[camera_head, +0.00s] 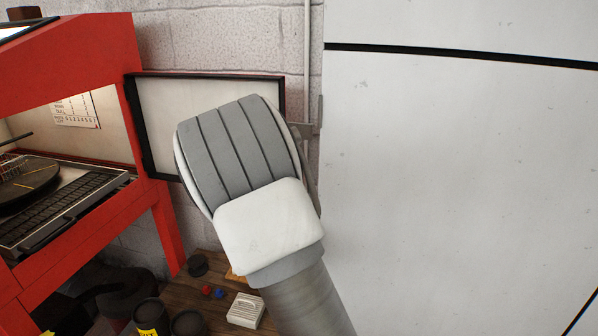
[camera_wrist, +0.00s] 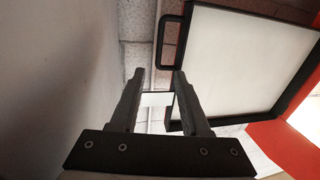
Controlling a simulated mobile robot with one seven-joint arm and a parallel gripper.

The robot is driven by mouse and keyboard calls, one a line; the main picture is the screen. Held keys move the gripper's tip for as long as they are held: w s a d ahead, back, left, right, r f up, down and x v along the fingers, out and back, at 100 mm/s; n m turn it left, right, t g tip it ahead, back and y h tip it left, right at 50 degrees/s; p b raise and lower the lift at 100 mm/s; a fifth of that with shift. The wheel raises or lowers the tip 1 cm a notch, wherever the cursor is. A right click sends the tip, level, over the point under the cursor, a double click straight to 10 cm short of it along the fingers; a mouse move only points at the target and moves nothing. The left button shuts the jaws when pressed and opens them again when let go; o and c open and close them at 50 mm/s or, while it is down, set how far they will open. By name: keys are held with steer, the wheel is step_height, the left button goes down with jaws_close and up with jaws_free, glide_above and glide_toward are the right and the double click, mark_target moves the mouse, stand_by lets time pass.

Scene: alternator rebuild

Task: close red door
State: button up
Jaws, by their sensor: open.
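The red door (camera_head: 163,105) of the red cabinet (camera_head: 105,45) stands swung wide open to the right, against the brick wall. Its white inner panel has a dark frame, with a thin red edge along the top. My arm covers its lower right part. In the wrist view the door (camera_wrist: 245,60) fills the upper right, with a black loop handle (camera_wrist: 162,42) on its left side. My gripper (camera_wrist: 159,74) is open and empty. In the picture its fingertips lie just below the handle; I cannot tell the gap in depth. My gripper is hidden behind my arm in the head view.
A large white panel (camera_head: 450,180) stands close on the right of my arm. A turntable-like disc (camera_head: 25,183) sits inside the cabinet. Dark cans (camera_head: 150,318) and a small white box (camera_head: 245,310) stand low down on a wooden surface.

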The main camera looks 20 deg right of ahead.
steer(key=x, duration=1.6)
steer(key=shift+w+d+b, duration=0.1)
steer(key=shift+w+b, duration=0.2)
jaws_close()
stand_by(0.8)
